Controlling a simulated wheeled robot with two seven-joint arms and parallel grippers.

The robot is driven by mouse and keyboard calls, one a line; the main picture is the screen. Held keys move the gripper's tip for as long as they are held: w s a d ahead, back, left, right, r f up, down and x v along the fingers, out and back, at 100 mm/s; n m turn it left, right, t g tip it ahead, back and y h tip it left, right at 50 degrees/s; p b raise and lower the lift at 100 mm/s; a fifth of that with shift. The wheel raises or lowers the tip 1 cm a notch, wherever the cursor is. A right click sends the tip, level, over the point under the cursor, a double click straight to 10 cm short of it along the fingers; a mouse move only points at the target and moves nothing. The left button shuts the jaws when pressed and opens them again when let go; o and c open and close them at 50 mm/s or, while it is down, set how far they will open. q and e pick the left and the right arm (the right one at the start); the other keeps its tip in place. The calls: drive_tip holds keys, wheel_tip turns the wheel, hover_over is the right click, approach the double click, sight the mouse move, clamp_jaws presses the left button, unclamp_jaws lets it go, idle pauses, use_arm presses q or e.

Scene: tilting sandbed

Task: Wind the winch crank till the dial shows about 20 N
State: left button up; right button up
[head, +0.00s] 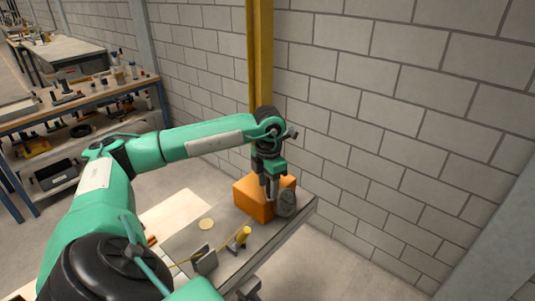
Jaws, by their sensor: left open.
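My left gripper (272,194) points down at the front of an orange block (255,202), beside a grey rounded stone (287,202). It is open; whether its fingers touch the block or stone I cannot tell. A small yellow cylinder (243,235), possibly the crank's handle, stands on the grey bench nearer to me, apart from the gripper. A pale round disc (206,224) lies to its left; I cannot tell whether it is the dial, and no reading shows. A grey upright plate (205,260) stands near a yellow line. My right gripper is out of view.
The grey bench top (182,243) ends at a right edge near the block-wall. A yellow post (260,60) rises behind the orange block. A workbench (80,105) with several tools stands at the far left. My left arm covers part of the view.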

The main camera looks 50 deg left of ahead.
use_arm(q)
wheel_tip(320, 180, up, 13)
drive_tip(key=shift+s+a+f+b, duration=0.1)
drive_tip(key=shift+f+b, duration=0.1)
drive_tip(key=shift+b, duration=0.55)
